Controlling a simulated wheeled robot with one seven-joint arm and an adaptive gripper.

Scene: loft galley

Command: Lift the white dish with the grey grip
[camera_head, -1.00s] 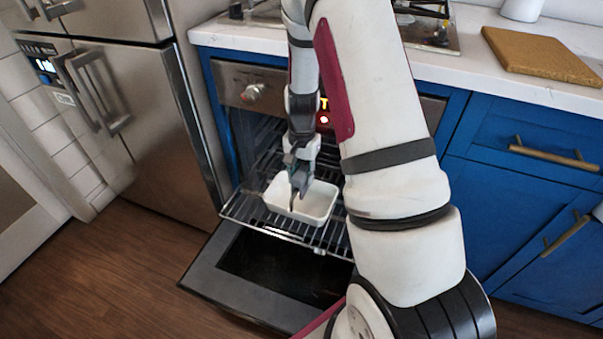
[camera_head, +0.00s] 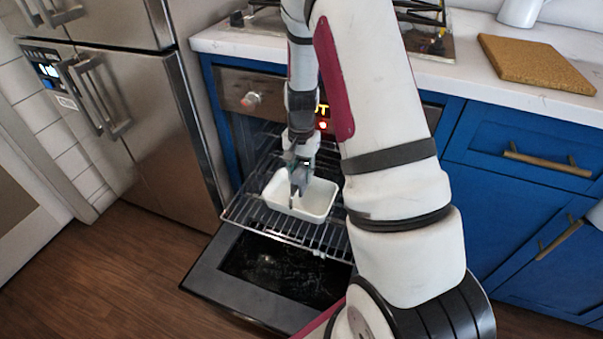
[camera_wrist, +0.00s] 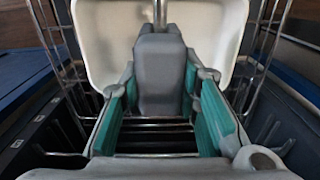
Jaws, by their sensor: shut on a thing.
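The white dish (camera_head: 317,205) is a rectangular, open, empty-looking dish over the pulled-out oven rack. In the wrist view, the dish (camera_wrist: 105,45) fills the top, with its upright grey grip (camera_wrist: 160,75) in the middle. My gripper (camera_head: 298,188) reaches down to the dish from above. In the wrist view, my gripper's teal-padded fingers (camera_wrist: 160,105) stand on both sides of the grey grip and are shut on it. The dish looks about level. Whether its bottom touches the rack or hangs just above it, I cannot tell.
The wire rack (camera_head: 245,213) sticks out of the oven, above its lowered door (camera_head: 215,278). A lit red and yellow sign (camera_head: 322,118) is at the oven front, partly hidden by my arm. A steel fridge (camera_head: 165,140) stands left, blue cabinets (camera_head: 520,210) right.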

